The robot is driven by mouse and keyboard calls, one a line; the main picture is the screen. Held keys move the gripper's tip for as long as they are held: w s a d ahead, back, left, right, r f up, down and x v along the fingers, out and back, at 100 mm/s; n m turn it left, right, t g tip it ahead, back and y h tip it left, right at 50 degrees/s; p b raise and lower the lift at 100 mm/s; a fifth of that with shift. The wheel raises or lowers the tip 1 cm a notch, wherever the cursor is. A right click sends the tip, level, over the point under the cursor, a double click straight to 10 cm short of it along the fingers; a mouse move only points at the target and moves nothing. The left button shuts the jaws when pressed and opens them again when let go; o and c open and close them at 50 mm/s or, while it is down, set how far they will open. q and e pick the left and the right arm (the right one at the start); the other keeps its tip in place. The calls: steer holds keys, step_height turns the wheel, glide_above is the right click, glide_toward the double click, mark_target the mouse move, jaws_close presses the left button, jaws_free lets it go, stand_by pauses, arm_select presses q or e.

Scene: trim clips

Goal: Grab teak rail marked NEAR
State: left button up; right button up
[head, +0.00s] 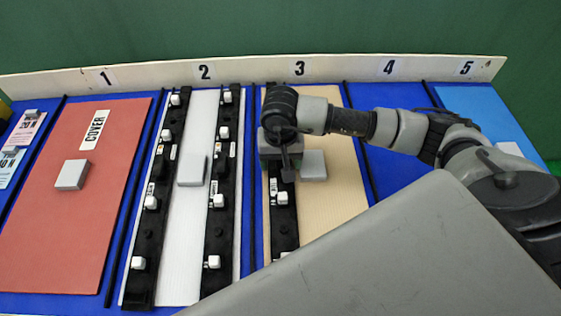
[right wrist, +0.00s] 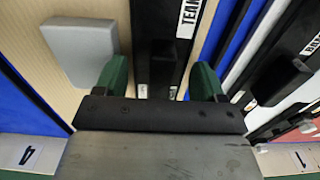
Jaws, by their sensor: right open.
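A black rail (head: 285,230) lies lengthwise on the tan wood-grained panel (head: 335,205) in bay 3. Its label in the head view is too small to read. My left gripper is not in view.
A grey block (head: 313,165) sits on the tan panel close beside my right gripper. Two black rails (head: 151,235) (head: 217,240) with white clips lie on the white panel (head: 180,230) in bay 2. A red COVER panel (head: 55,210) fills bay 1.

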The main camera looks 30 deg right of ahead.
steer(key=shift+f, duration=0.35)
steer(key=c, duration=0.6)
steer(key=shift+c, duration=0.8)
steer(key=shift+r, duration=0.15)
